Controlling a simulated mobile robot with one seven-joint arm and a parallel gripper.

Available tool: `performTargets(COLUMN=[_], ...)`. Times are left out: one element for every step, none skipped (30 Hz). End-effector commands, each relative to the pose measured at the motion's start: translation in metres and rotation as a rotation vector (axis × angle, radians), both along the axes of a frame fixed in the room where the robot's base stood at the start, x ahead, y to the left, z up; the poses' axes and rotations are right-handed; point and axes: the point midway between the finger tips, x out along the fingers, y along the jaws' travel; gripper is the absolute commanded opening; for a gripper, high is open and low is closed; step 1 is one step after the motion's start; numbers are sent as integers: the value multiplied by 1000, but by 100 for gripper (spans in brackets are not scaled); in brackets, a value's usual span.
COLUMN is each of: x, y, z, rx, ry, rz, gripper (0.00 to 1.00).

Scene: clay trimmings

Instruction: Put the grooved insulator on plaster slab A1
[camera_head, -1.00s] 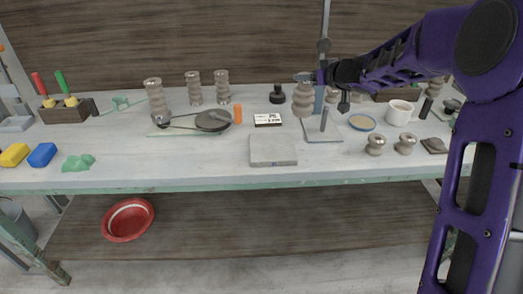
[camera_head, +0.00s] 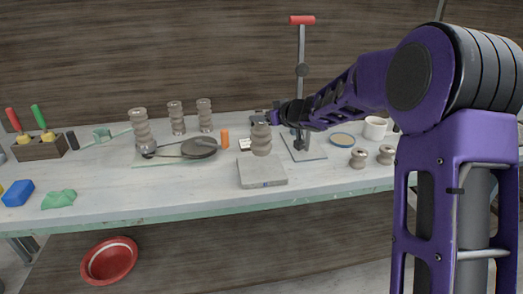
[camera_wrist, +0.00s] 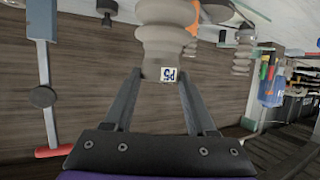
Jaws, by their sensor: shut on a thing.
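A beige ribbed insulator (camera_head: 261,139) shows upright at the grey plaster slab (camera_head: 246,174) in the head view. Its base appears at the slab's rear part; I cannot tell whether it touches. The slab has a small blue mark on its front edge, too small to read. In the wrist view the insulator (camera_wrist: 167,40) is between my gripper's fingertips (camera_wrist: 161,76), with a small white label on it. My gripper is shut on it. In the head view the fingers are mostly hidden behind the insulator and wrist.
Three similar insulators (camera_head: 141,128) stand at the left, beside a round dark disc (camera_head: 199,148) and an orange cylinder (camera_head: 225,139). Two small knobs (camera_head: 358,158) lie right. The bench in front of the slab is clear.

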Motion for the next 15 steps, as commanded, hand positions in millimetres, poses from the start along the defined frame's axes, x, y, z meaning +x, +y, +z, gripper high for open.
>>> performTargets(x=[0,0,0,0,0,0,0,0,0,0,0,0,0,0,0], y=[1,1,1,1,1,1,1,1,1,1,1,1,1,1,1], z=[-7,-9,-11,-13,-16,-22,-28,-34,-41,-46,-50,-54,-57,-59,-60], rx=[2,2,2,2,2,1,2,2,1,2,2,2,3,3,2], ry=[-5,-5,-5,-5,-5,-4,-4,-3,-4,-3,-3,-4,-4,-4,-4], rz=[2,1,1,1,1,1,0,1,2,2,2,3,1,1,0], gripper=[0,0,0,0,0,0,0,0,0,0,0,0,0,0,0])
